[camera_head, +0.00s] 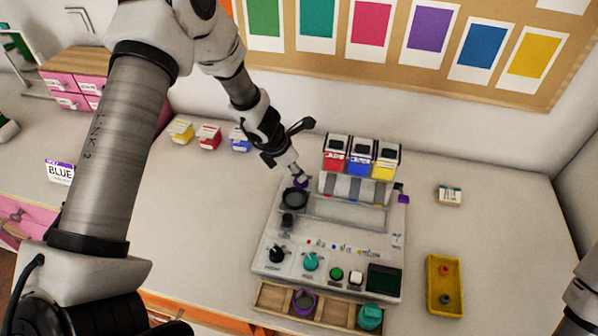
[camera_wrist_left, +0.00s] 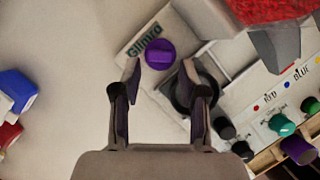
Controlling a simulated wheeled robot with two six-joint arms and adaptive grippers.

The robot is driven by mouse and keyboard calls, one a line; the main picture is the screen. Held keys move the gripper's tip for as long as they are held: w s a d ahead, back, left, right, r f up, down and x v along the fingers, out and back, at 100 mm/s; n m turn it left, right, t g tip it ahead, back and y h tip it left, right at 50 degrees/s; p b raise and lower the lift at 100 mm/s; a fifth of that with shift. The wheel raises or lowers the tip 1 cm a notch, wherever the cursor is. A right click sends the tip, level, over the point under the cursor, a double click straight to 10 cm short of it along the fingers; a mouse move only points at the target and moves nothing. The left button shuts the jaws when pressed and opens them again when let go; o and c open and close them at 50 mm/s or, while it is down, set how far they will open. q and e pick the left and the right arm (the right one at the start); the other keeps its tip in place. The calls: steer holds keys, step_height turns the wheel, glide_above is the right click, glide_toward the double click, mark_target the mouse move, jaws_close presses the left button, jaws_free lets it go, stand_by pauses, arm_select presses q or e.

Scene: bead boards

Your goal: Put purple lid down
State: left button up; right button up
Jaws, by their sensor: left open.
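The purple lid (camera_wrist_left: 160,53) is a round knob-like piece on the corner of the machine, beside its printed label. In the head view only a little of the lid (camera_head: 302,182) shows beneath my left gripper (camera_head: 297,172). My left gripper is open, and in the wrist view its two fingertips (camera_wrist_left: 160,70) stand apart, with the lid just beyond and between them. It holds nothing. My right gripper is out of view.
The grey machine (camera_head: 345,232) has a dark round cup (camera_head: 295,198) close to the lid. Red, blue and yellow hoppers (camera_head: 361,158) stand at its back. A wooden tray (camera_head: 335,312) in front holds purple and teal jars. A yellow tray (camera_head: 432,300) lies right.

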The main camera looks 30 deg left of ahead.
arm_select(q)
steer(key=p+v, duration=0.4)
steer(key=v, duration=0.4)
steer(key=shift+r, duration=0.25)
steer(key=shift+s, duration=0.1)
steer(key=shift+a, duration=0.1)
